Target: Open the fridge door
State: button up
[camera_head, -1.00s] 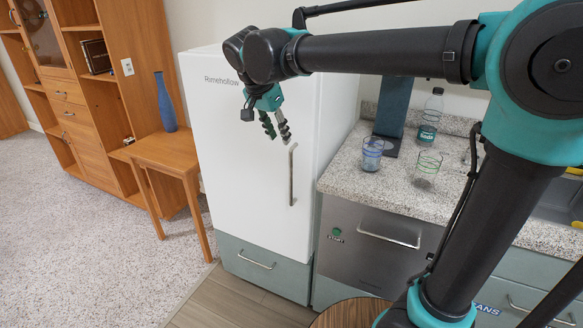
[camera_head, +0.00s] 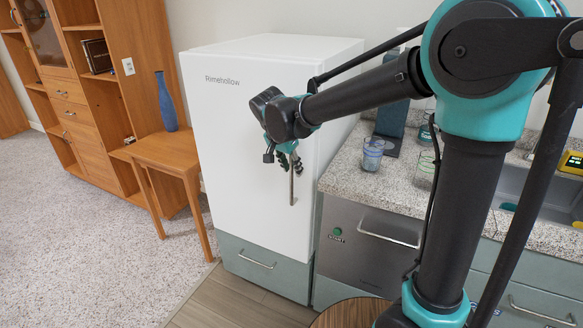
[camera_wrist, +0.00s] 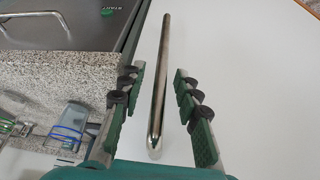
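The white fridge (camera_head: 235,160) stands at the centre of the head view, with its door shut. Its metal bar handle (camera_head: 291,188) is upright on the right side of the door; the upper part is hidden behind my gripper. My gripper (camera_head: 291,168) is at the handle's upper part. In the wrist view the handle (camera_wrist: 162,80) runs lengthwise between the two green and black fingers of my gripper (camera_wrist: 160,95). The fingers are spread, with a gap visible on both sides of the bar.
A granite counter (camera_head: 345,178) with glasses adjoins the fridge on the right, above a steel dishwasher-like front (camera_head: 370,262). A wooden side table (camera_head: 165,152) with a blue vase (camera_head: 165,103) stands left. Floor in front of the fridge is clear.

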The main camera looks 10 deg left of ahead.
jog(key=shift+c, duration=0.3)
grip_shut()
